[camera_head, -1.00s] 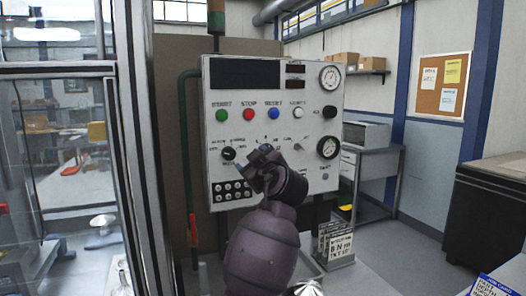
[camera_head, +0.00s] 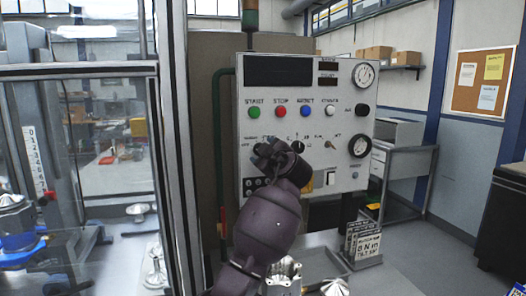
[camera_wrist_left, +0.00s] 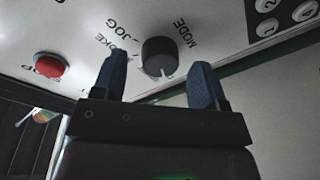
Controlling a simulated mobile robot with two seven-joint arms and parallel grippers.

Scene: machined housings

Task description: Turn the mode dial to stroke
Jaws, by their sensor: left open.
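The mode dial (camera_wrist_left: 158,55) is a round black knob with a white pointer mark, on the light panel. In the left wrist view, the word MODE is on its right, and JOG and a partly hidden word ending in "OKE" are on its left. My left gripper (camera_wrist_left: 157,80) is open, its two blue fingertips on either side of the dial, with visible gaps; contact cannot be seen. In the head view my left gripper (camera_head: 268,153) is in front of the lower left of the control panel (camera_head: 350,100) and covers the dial there. My right gripper is not in view.
A red button (camera_wrist_left: 49,65) lies to the left in the wrist view, and a white-button keypad (camera_wrist_left: 288,15) at upper right. Another dark knob (camera_head: 298,146) sits right of my gripper. A glass-fronted enclosure (camera_head: 90,150) stands at the left. A sign (camera_head: 362,243) stands below the panel.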

